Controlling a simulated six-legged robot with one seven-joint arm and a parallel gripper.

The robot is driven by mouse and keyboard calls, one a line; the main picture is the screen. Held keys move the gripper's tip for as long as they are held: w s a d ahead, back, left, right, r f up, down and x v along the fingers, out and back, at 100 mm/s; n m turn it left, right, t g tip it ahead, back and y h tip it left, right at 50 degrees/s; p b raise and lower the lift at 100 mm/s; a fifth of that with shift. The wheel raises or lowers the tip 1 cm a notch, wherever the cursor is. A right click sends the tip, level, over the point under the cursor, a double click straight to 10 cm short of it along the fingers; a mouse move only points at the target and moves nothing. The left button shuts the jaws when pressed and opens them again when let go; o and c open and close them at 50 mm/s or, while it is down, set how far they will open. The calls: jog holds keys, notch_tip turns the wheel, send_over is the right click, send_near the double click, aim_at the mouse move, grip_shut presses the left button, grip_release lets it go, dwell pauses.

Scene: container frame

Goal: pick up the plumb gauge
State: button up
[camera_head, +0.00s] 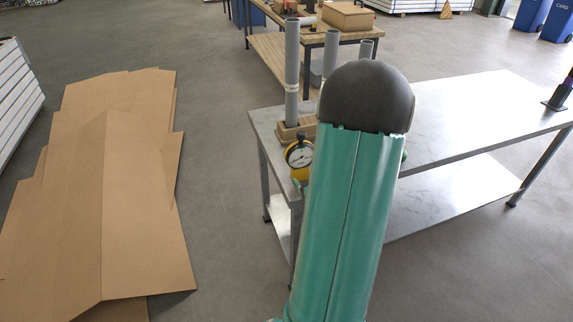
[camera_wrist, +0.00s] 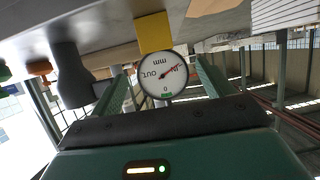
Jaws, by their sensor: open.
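The plumb gauge, with a round white dial in a black rim and a yellow body, is at the near left corner of the metal table in the head view (camera_head: 299,156). My green arm partly covers that area. In the wrist view the dial (camera_wrist: 163,74) faces me with its lettering upside down, and the yellow body shows above it. My gripper (camera_wrist: 163,68) is open, with one green finger on each side of the dial. Gaps show between the fingers and the dial. I cannot tell how deep the dial sits between them.
The metal table (camera_head: 470,115) has much bare top to the right. Upright grey pipes (camera_head: 292,70) stand in a wooden base (camera_head: 290,131) close behind the gauge. Flattened cardboard (camera_head: 110,190) lies on the floor at left. A wooden bench (camera_head: 275,55) with a box stands farther back.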

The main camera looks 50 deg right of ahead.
aim_at(302, 169)
jog(key=x, duration=0.8)
jog(key=shift+d+f, duration=0.2)
jog(key=shift+d, duration=0.15)
jog(key=x, duration=0.5)
jog(key=shift+w+f, duration=0.15)
jog(key=shift+f, duration=0.1)
jog(key=shift+r, duration=0.1)
jog(key=c, duration=1.4)
